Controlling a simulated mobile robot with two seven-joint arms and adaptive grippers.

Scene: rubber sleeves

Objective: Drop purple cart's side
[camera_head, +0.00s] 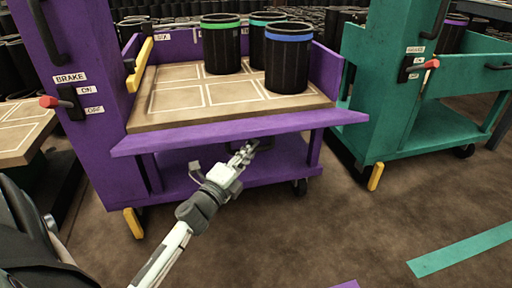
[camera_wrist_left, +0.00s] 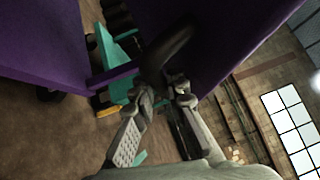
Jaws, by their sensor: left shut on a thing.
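The purple cart (camera_head: 95,110) stands in the middle left of the head view. Its near side (camera_head: 240,132) is tipped outward from the deck, close to level, and sticks out toward me. My left gripper (camera_head: 247,150) reaches beneath the outer edge of that side. In the left wrist view my left gripper (camera_wrist_left: 163,95) is shut on the black handle (camera_wrist_left: 168,50) of the purple side (camera_wrist_left: 215,45). The handle is mostly hidden under the panel in the head view. My right gripper is in neither view.
Black bins with a green (camera_head: 221,45), a teal (camera_head: 262,38) and a blue band (camera_head: 288,65) stand on the tan deck (camera_head: 170,105). Brown floor (camera_head: 350,215) is clear in front.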

